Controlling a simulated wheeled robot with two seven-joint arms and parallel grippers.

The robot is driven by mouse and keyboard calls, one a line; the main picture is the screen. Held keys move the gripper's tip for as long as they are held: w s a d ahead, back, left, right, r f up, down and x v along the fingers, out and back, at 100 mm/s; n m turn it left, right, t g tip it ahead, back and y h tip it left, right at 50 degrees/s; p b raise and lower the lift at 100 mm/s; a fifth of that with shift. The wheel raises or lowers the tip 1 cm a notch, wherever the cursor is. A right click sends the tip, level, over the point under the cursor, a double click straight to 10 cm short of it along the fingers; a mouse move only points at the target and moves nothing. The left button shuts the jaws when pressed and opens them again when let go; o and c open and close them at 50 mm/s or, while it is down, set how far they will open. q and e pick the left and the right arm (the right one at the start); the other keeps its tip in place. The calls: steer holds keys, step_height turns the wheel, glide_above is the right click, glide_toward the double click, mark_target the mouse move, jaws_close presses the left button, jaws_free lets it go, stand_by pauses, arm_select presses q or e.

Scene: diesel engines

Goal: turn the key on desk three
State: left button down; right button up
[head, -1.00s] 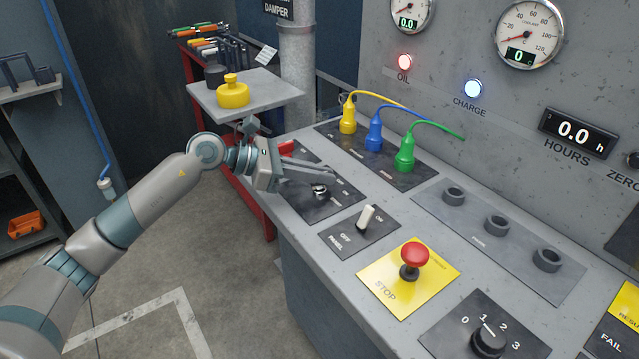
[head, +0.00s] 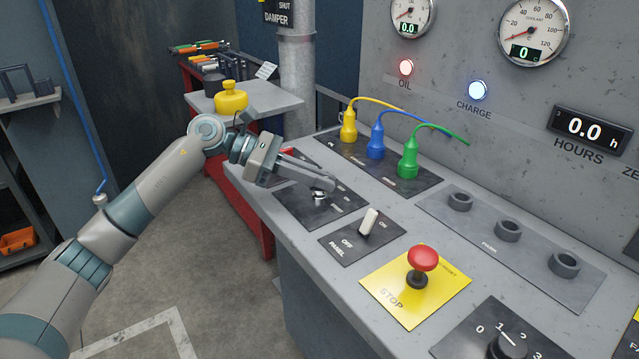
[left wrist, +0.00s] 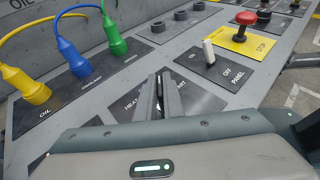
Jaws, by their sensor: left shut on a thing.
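The key switch (head: 319,197) sits on a dark plate (head: 345,206) on the sloping desk, left of the panel switch. My left gripper (head: 327,186) reaches in from the left, its fingertips down at the switch and shut on the key. The fingers hide most of the key, and its angle cannot be read. In the left wrist view the fingers (left wrist: 162,98) are close together over the same plate, whose lettering they partly cover, including "HEAT" and "START". My right gripper is not in view.
A white rocker switch (head: 369,221) and a red stop button (head: 422,262) stand close on the right. Yellow (head: 348,128), blue (head: 375,143) and green (head: 408,160) plugs with cables stand behind. The oil lamp (head: 406,67) glows red; the charge lamp (head: 478,90) is lit bluish white.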

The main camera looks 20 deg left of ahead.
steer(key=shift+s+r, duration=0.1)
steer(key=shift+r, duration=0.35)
arm_select(q)
steer(key=c, duration=1.9)
jaws_free()
steer(key=shift+o, duration=0.2)
steer(key=shift+a, duration=0.1)
